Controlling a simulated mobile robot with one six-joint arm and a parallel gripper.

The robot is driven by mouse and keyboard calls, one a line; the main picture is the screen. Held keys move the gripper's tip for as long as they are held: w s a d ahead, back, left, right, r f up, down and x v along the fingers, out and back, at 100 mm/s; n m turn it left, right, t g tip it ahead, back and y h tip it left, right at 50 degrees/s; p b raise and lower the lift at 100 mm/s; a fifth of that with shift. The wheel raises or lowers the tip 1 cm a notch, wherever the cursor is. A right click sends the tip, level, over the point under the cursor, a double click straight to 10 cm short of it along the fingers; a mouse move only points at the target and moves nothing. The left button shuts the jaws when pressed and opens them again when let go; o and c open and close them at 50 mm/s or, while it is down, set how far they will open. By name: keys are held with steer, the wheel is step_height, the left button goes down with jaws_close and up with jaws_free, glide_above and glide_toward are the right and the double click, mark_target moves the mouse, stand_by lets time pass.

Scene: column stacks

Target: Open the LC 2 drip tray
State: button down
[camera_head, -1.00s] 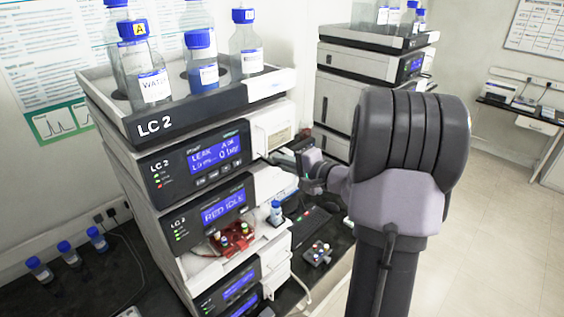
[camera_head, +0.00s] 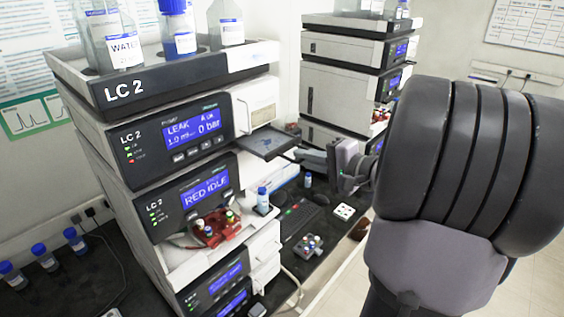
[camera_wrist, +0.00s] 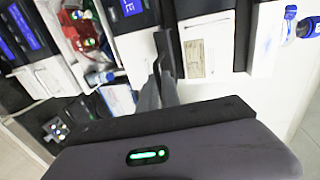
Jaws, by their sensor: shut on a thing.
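The LC 2 drip tray (camera_head: 265,143) is a thin dark tray. In the head view it sticks out from the front of the upper LC 2 module, below a white panel (camera_head: 256,104), with a small blue patch on it. My gripper (camera_head: 299,153) is shut on the tray's outer edge. In the wrist view my fingers (camera_wrist: 160,82) are close together at a dark narrow part of the tray (camera_wrist: 165,48). The exact grip is partly hidden. The upper display (camera_head: 192,129) reads LEAK.
Solvent bottles (camera_head: 180,30) stand in the rack on top. A red part with vials (camera_head: 216,228) sits on the module below. A small blue-capped bottle (camera_head: 263,200) stands under the tray. A second stack (camera_head: 345,80) is behind. The arm hides the right side.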

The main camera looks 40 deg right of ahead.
steer(key=shift+f+v, duration=0.25)
steer(key=shift+v, duration=0.9)
steer(key=c, duration=1.8)
jaws_free()
steer(key=shift+c, duration=0.2)
steer(key=b+v, duration=0.2)
steer(key=v, duration=1.5)
steer(key=shift+s+r+b, duration=0.15)
steer(key=shift+b, duration=0.2)
steer(key=shift+d, duration=0.15)
